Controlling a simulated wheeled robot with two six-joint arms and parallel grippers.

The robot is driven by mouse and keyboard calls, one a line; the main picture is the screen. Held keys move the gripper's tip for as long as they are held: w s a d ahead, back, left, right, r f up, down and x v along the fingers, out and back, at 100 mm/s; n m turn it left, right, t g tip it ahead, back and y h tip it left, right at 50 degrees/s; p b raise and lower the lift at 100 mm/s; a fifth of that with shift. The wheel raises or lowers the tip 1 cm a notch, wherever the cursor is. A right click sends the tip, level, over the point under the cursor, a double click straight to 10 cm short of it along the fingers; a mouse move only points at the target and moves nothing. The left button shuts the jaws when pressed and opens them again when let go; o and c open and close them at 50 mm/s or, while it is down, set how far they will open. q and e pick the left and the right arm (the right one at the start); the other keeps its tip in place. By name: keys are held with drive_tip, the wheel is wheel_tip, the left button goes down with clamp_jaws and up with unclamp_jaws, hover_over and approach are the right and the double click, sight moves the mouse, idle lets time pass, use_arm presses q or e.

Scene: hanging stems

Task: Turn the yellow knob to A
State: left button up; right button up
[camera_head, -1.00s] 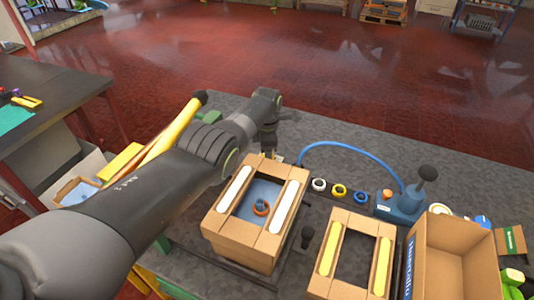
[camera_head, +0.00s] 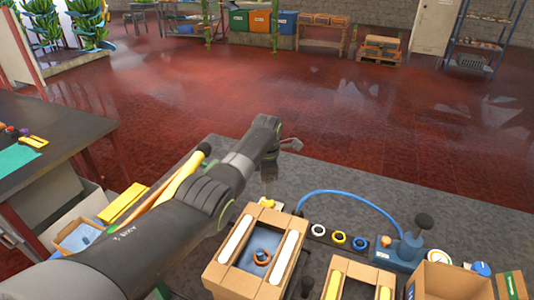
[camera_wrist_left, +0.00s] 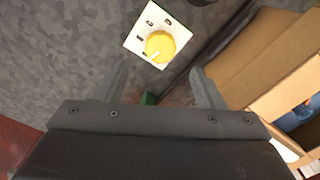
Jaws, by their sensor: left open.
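The yellow knob (camera_wrist_left: 160,46) sits on a white square plate (camera_wrist_left: 135,38) with small dark marks, in the left wrist view. A white pointer line on the knob points to the lower left of the picture. The marks are too small to read. My left gripper (camera_wrist_left: 160,84) is open and empty, with the knob ahead of its fingertips and apart from them. My right gripper is not in view.
An open cardboard box (camera_head: 232,270) stands close in front of the left gripper; its side also shows in the left wrist view (camera_wrist_left: 270,55). White, yellow and blue rings, a blue hose (camera_head: 350,196) and a blue device (camera_head: 400,250) stand to the right. Grey mat lies clear behind.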

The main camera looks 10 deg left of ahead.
use_arm(q)
wheel_tip(320, 180, up, 10)
drive_tip(key=b, duration=0.1)
drive_tip(key=shift+f, duration=0.15)
